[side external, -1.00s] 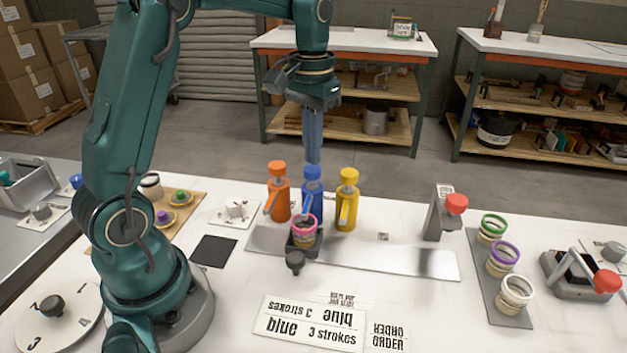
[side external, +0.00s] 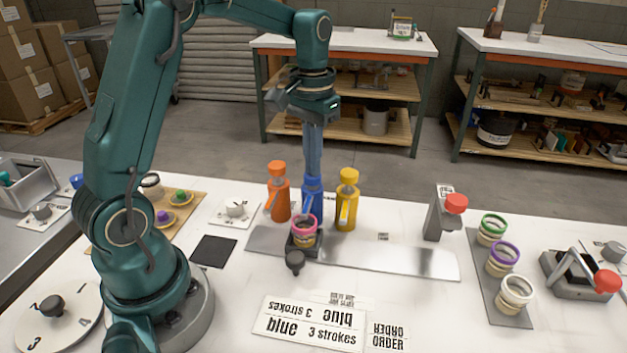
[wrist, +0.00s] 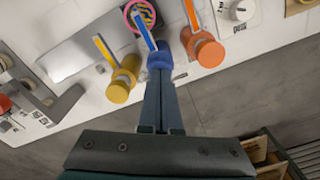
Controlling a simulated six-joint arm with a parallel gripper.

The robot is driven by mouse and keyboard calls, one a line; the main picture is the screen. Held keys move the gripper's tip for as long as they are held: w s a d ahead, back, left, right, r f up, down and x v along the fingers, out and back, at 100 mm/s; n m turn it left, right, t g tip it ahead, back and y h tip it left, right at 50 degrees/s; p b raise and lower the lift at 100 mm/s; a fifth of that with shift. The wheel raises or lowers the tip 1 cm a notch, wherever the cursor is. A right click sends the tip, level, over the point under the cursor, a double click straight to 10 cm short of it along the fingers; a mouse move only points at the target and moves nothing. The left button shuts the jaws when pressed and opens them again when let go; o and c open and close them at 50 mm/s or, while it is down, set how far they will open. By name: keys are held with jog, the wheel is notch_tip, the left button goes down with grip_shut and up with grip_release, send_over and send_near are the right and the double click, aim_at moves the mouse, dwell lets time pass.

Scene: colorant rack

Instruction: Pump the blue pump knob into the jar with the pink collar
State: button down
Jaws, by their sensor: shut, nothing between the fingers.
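The blue pump bottle (side external: 312,205) stands between the orange pump bottle (side external: 279,195) and the yellow pump bottle (side external: 347,205). My gripper (side external: 312,172) is shut and empty, pointing down, with its fingertips on top of the blue pump knob (side external: 312,183). The knob sits lower than the orange and yellow knobs. In the wrist view, the shut fingers (wrist: 160,78) meet the blue knob (wrist: 160,58). The jar with the pink collar (side external: 304,225) stands in a dark holder in front of the blue bottle. The blue spout (wrist: 145,30) points over its mouth.
A metal rail (side external: 400,258) runs right from the holder. A stand with a red knob (side external: 455,204) and several collared jars (side external: 502,258) are at the right. An order card (side external: 310,325) reads blue, 3 strokes. The white table front is mostly clear.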

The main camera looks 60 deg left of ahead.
jog(key=shift+f, duration=0.2)
jog(key=shift+r, duration=1.45)
jog(key=shift+r, duration=2)
